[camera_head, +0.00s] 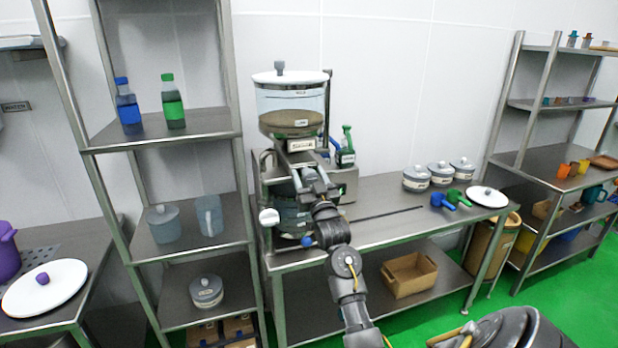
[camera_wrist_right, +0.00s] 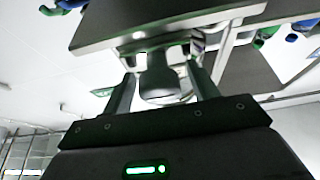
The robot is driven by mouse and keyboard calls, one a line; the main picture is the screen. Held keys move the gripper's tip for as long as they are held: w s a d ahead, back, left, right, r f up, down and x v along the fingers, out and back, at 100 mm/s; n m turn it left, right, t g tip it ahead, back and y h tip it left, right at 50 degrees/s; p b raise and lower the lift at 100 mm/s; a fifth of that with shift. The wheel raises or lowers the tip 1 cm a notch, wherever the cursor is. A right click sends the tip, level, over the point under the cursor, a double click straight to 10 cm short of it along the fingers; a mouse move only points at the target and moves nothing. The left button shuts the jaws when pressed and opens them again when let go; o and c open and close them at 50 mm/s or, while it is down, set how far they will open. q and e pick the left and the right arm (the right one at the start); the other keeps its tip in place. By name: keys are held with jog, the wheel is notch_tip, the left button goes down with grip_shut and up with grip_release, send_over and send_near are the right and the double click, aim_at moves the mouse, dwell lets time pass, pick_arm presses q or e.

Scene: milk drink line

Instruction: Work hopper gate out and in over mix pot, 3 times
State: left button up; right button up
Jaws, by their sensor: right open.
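The hopper (camera_head: 290,98) is a clear cylinder with a white lid and brownish contents, standing at the back left of the steel bench. The mix pot (camera_head: 290,218) is a see-through vessel below it, partly hidden by my right arm. My right gripper (camera_head: 308,178) is at the hopper's outlet, above the pot. In the right wrist view its two fingers stand apart, one on each side of a grey rounded knob (camera_wrist_right: 160,82), which seems to be the gate's handle. I cannot tell whether they touch it. The gate plate is not clearly visible in the head view. My left gripper is not in view.
A green bottle (camera_head: 346,148) stands right of the hopper. Several lidded grey pots (camera_head: 416,178), blue and green scoops (camera_head: 459,198) and a white lid (camera_head: 487,196) are farther right. A shelf (camera_head: 165,130) stands close on the left. The bench middle (camera_head: 385,200) is mostly clear.

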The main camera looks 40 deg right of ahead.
jog(key=b+v, duration=0.3)
jog(key=v, duration=0.7)
jog(key=shift+s+f+b, duration=0.25)
jog(key=shift+s+b, duration=0.05)
jog(key=shift+b, duration=0.05)
jog(key=shift+a, duration=0.1)
dwell(0.4)
